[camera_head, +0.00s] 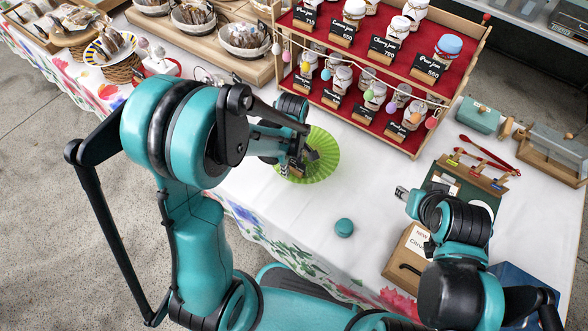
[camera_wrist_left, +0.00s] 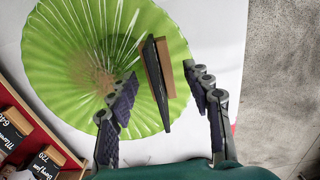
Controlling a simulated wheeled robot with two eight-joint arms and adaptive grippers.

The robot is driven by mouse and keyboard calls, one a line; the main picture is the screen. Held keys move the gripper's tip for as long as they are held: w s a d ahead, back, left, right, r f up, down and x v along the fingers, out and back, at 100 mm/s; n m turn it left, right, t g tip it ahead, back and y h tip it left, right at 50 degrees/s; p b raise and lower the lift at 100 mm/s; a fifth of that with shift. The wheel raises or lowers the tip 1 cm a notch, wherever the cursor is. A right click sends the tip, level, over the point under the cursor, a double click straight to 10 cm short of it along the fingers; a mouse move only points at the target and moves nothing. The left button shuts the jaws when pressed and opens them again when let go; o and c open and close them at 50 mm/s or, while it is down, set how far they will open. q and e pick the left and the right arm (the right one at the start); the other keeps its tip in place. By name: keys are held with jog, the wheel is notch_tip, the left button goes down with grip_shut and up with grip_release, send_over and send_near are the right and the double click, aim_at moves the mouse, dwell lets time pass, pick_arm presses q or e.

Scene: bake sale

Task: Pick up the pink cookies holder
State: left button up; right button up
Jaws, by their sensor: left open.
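A small dark sign in a wooden holder (camera_wrist_left: 157,75) stands on or over the green fluted plate (camera_wrist_left: 70,65) in the left wrist view, seen nearly edge-on. Its writing is not readable, so I cannot confirm that it is the pink cookies holder. My left gripper (camera_wrist_left: 163,112) is open, with one finger on each side of the sign and visible gaps between. In the head view, my left gripper (camera_head: 298,160) is over the left part of the green plate (camera_head: 322,165), largely hiding the sign. My right gripper (camera_head: 402,193) is at the right; its jaws are unclear.
A red tiered rack (camera_head: 375,75) of jars with price signs stands behind the plate. A teal round object (camera_head: 344,228) lies on the white cloth in front. A wooden box (camera_head: 408,258) and a pen stand (camera_head: 475,177) are to the right.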

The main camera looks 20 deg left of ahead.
pick_arm(q)
jog(key=shift+r, duration=0.1)
grip_shut()
jog(key=shift+r, duration=0.1)
